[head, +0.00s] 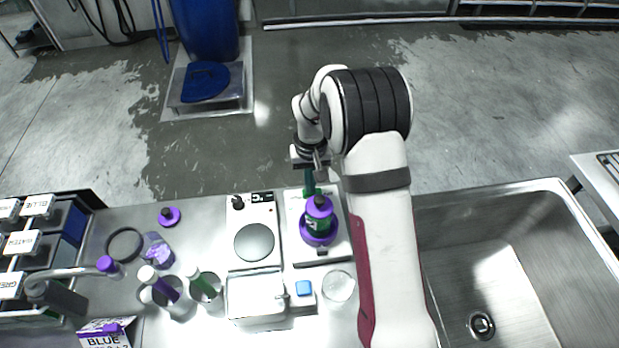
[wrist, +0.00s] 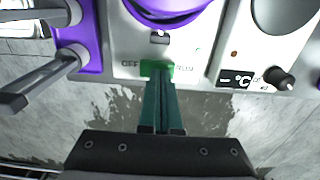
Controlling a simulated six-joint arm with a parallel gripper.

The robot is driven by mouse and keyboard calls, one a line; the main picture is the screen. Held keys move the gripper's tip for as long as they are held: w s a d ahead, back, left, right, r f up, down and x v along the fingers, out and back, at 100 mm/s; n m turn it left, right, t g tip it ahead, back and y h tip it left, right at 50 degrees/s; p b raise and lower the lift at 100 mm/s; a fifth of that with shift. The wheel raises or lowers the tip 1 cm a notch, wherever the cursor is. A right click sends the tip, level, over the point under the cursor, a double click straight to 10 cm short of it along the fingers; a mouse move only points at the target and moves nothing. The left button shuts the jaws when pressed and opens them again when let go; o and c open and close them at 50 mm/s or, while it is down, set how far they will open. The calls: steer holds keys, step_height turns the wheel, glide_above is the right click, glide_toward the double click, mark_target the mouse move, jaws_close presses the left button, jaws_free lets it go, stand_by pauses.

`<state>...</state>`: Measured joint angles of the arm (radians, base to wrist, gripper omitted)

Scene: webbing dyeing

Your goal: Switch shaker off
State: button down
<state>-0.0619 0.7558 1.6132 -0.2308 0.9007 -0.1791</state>
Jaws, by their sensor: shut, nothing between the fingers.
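The shaker (head: 340,249) is a white unit on the bench carrying a purple and green bottle (head: 319,215) in a purple holder. In the wrist view its front panel (wrist: 125,45) shows "OFF" at left and "RUN" at right, with a small green light near RUN. My gripper (head: 309,189) is at the shaker's far edge. In the wrist view its green fingers (wrist: 158,75) are shut together, tips at the panel between the two words. A bright green patch there hides the switch or is part of it; I cannot tell its position or whether the tips touch.
A hot plate (head: 254,242) with a knob (wrist: 285,80) and display stands close left of the shaker. A purple object with grey levers (wrist: 75,50) is at left in the wrist view. Cups, a beaker (head: 339,286) and a sink (head: 500,265) surround the area.

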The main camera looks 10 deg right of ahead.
step_height(320, 180, up, 14)
steer(key=shift+d, duration=0.15)
stand_by(0.3)
steer(key=shift+s+a+f, duration=0.1)
steer(key=shift+a+f, duration=0.05)
steer(key=shift+a, duration=0.55)
step_height(320, 180, down, 14)
steer(key=shift+a+f, duration=0.1)
